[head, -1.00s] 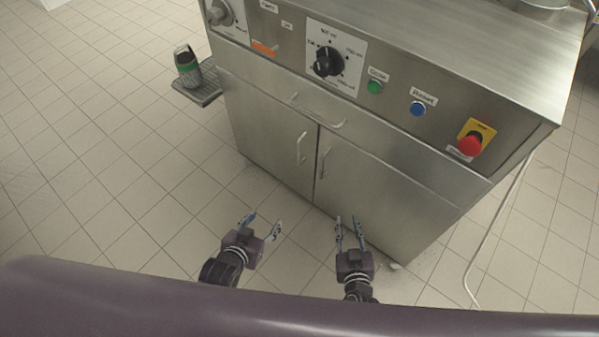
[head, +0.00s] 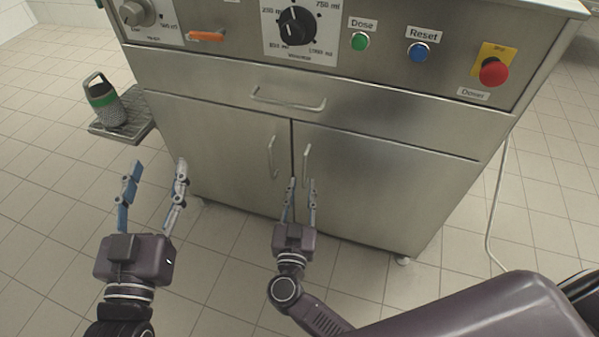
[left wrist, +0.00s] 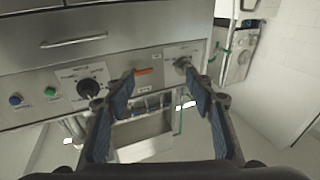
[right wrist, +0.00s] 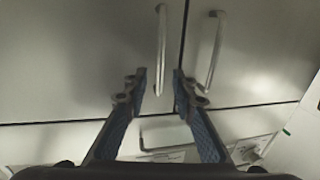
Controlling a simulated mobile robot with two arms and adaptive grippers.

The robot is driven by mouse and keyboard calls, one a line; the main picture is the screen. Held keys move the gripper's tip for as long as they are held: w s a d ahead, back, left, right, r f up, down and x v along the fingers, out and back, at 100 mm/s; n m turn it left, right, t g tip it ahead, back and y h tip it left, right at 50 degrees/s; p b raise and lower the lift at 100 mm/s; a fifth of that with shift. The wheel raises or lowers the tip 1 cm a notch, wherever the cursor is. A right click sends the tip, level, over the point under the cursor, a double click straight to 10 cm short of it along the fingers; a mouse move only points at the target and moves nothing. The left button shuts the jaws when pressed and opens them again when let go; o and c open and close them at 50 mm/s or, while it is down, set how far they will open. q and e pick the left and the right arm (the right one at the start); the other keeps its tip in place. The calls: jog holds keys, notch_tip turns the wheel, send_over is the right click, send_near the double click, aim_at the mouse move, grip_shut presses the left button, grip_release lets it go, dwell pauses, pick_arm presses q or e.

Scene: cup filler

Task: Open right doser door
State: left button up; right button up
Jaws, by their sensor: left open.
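The right doser door (head: 390,190) is a plain steel panel, shut flush with the cabinet front. Its upright bar handle (head: 307,160) is near the door's left edge. My right gripper (head: 301,181) is open, its fingertips near this handle's lower end. In the inverted right wrist view, the right door's handle (right wrist: 161,48) is the left one and lines up with the gap between the fingers; contact cannot be told.
The left door (head: 215,150) is shut, with its handle (head: 272,157) close beside. A drawer (head: 390,118) sits above both doors. A cable (head: 492,215) hangs at right. Tiled floor in front is free.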

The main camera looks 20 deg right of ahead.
aim_at(305, 171)
jog(key=b+x, duration=0.2)
jog(key=x, duration=0.4)
jog(key=shift+w+d, duration=0.1)
jog(key=shift+w, duration=0.1)
jog(key=shift+w+d, duration=0.1)
jog(key=shift+w, duration=0.1)
pick_arm(q)
jog(key=s+r+t+h, duration=0.1)
jog(key=r+t, duration=0.1)
jog(key=r, duration=0.3)
jog(key=s+r+t, duration=0.2)
jog(key=r+t, duration=0.1)
jog(key=r, duration=0.2)
jog(key=shift+s+d+t+h, duration=0.15)
jog(key=shift+s+t+h, duration=0.15)
jog(key=shift+h, duration=0.1)
pick_arm(e)
grip_shut()
